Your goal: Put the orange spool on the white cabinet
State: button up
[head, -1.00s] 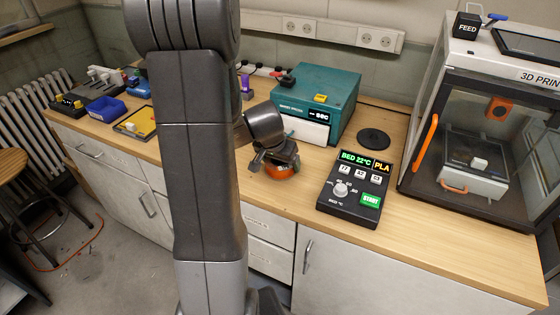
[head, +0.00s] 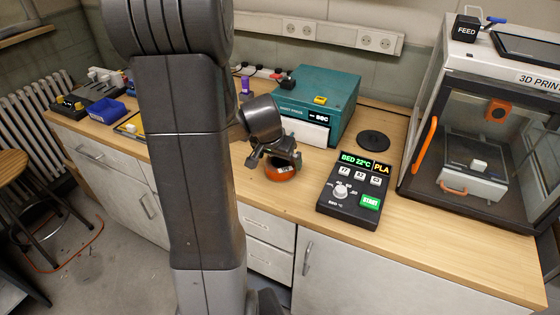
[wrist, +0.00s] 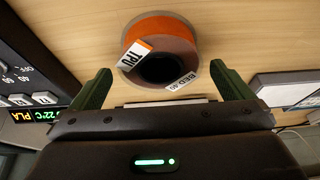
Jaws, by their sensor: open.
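The orange spool (head: 281,174) lies flat on the wooden bench in front of the teal box. In the wrist view the spool (wrist: 160,24) shows its orange rim, dark centre hole and white labels reading TPU and BED 40. My gripper (head: 274,158) is just above and behind the spool, partly covering it in the head view. In the wrist view its two green fingers (wrist: 162,86) are wide apart and empty, with the spool beyond their tips. The white cabinet, a white-framed 3D printer enclosure (head: 446,55), stands at the right end of the bench.
A black control panel (head: 352,212) with a knob and START key lies right of the spool. The teal box (head: 316,88) stands behind, beside a dark round disc (head: 373,140). A FEED block (head: 466,27) and dark screen sit on the enclosure. The bench front right is clear.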

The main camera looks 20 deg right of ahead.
jog(key=v, duration=0.9)
